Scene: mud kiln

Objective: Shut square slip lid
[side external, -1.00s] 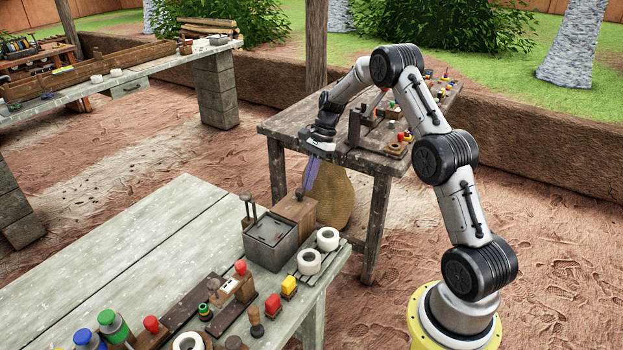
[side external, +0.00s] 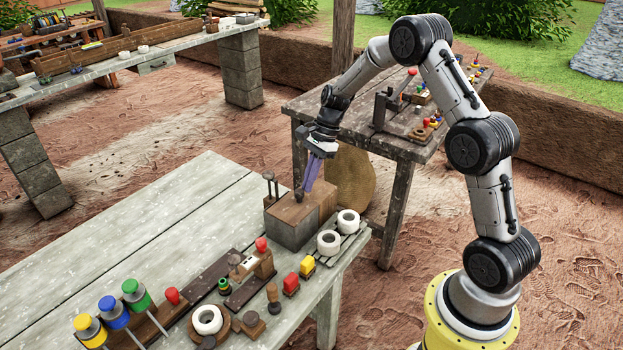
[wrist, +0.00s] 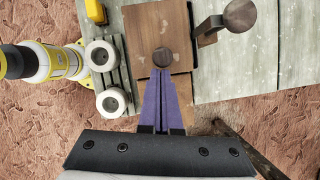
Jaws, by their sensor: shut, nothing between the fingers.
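The square slip box (side external: 292,233) is a grey box near the far right corner of the grey bench. Its brown wooden lid (side external: 287,209) lies flat over the box top, and no opening shows from the side. In the wrist view the lid (wrist: 152,32) has a round dark knob (wrist: 162,57) near its edge on my side. My gripper (side external: 305,190) is shut and empty, its purple fingers pointing down at the knob. In the wrist view the fingertips (wrist: 163,72) are right at the knob; contact is unclear.
A wooden block (side external: 320,196) stands against the box's far side. Stamps and colored jars (side external: 115,312) crowd the front; the bench's left is clear.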

